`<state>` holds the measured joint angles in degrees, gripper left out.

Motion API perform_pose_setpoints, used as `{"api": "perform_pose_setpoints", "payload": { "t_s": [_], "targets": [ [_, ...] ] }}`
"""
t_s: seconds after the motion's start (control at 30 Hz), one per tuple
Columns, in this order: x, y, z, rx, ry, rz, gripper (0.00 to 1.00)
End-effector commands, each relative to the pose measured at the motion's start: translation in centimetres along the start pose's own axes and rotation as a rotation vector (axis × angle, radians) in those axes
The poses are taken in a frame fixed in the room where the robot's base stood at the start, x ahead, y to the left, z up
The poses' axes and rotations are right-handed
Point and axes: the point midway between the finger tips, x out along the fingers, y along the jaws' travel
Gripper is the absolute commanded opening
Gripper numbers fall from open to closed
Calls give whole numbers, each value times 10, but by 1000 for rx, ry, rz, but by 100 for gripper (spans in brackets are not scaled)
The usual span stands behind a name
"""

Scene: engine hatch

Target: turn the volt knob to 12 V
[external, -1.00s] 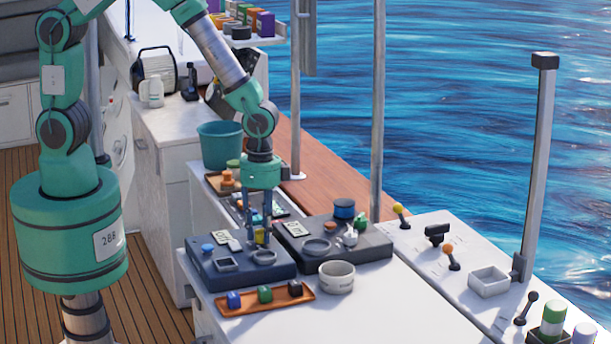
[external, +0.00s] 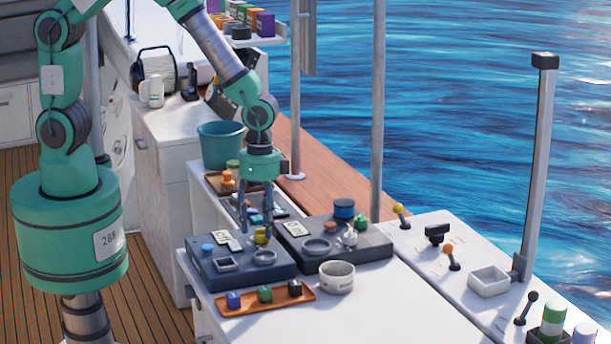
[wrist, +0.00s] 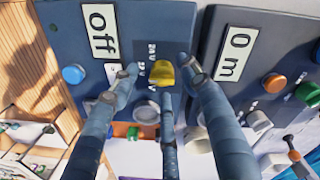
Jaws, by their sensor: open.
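The volt knob (wrist: 162,73) is yellow and sits on the dark blue left box (wrist: 72,50), beside small white voltage marks. I cannot read for sure which mark it points at. The box's white display (wrist: 101,32) reads "off". In the external view the knob (external: 261,236) shows at the box's far right part. My gripper (external: 256,226) is open and points down just above the knob. In the wrist view its three fingers (wrist: 161,82) stand spread around the knob, with gaps between them and it.
A blue button (wrist: 74,74) is on the same box. The right box (external: 335,249) has a display reading "0 m". An orange tray (external: 265,307) with several coloured blocks and a white round cup (external: 337,277) stand in front. A teal bucket (external: 219,146) stands behind.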

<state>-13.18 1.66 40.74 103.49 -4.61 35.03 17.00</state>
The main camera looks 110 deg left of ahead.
Motion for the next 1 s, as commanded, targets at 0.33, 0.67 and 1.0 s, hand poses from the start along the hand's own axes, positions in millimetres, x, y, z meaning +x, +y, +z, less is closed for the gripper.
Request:
{"api": "perform_pose_setpoints", "payload": {
  "t_s": [0.33, 0.67, 1.0],
  "targets": [
    [-56, 0, -1, 0, 3, -1, 46],
    [-94, 0, 1, 0, -1, 0, 46],
    [-100, 0, 1, 0, -2, 0, 46]
  ]
}}
